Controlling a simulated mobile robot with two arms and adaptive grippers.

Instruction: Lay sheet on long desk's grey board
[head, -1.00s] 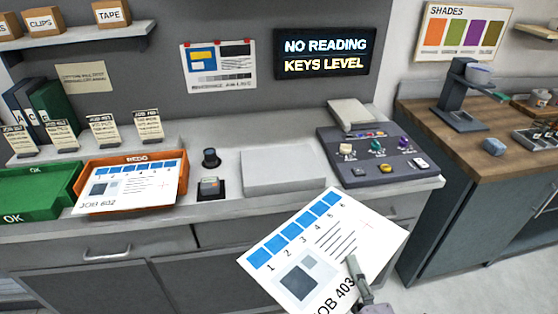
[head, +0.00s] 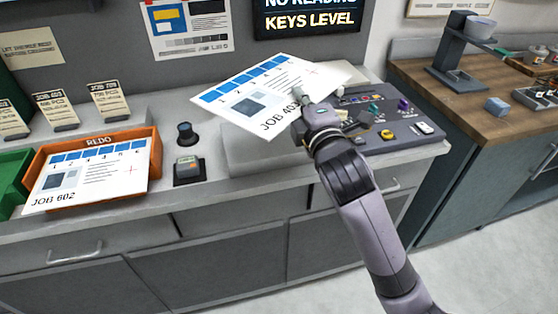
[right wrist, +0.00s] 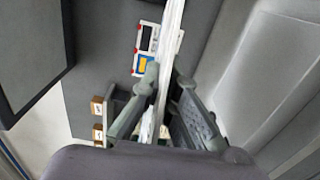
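My right gripper (head: 302,100) is shut on the near right edge of a white printed sheet marked JOB 403 (head: 275,88), with a row of blue squares. The sheet is tilted and held above the back of the long desk. The light grey board (head: 245,158) lies flat on the desk below, partly hidden by the sheet and my right arm. In the right wrist view the sheet (right wrist: 168,65) shows nearly edge-on between the fingers (right wrist: 160,105). My left gripper is not in view.
An orange REDO tray (head: 145,147) holds another sheet, JOB 602 (head: 88,175). A dark knob (head: 185,133) and small device (head: 188,170) stand left of the board. A control console (head: 405,135) stands right of it. A lit sign (head: 310,18) hangs behind.

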